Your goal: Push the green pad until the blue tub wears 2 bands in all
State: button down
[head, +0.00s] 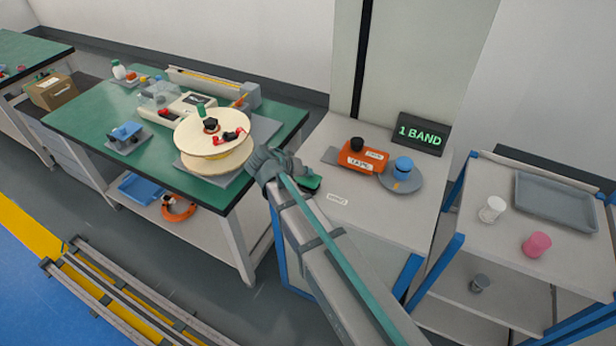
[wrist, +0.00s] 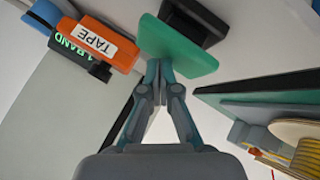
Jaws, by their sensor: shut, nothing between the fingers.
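The green pad (head: 312,182) is at the left end of the white bench, below the orange tape machine (head: 362,156). It shows large in the wrist view (wrist: 180,45) on a black mount. My gripper (wrist: 157,66) is shut and empty, its fingertips right at the pad's near edge; whether they touch it I cannot tell. In the head view my arm partly covers this spot. The blue tub (head: 403,165) sits on a round grey plate (head: 414,184) right of the machine. Bands on the tub are too small to make out. A dark display (head: 421,134) reads "1 BAND".
Left of my arm, a green-topped bench (head: 90,119) carries a large cream reel (head: 206,152) close to my wrist. At right, a grey trolley (head: 480,245) holds a white cup (head: 492,208), a pink cup (head: 537,244) and a grey tray (head: 555,199).

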jog(key=shift+f+b, duration=0.7)
jog(key=shift+f, duration=0.2)
dwell(0.7)
dwell(0.3)
jog(key=shift+r+p, duration=0.65)
jog(key=shift+r, duration=1.15)
jog(key=shift+r+p, duration=1.1)
jog(key=shift+r, duration=1.4)
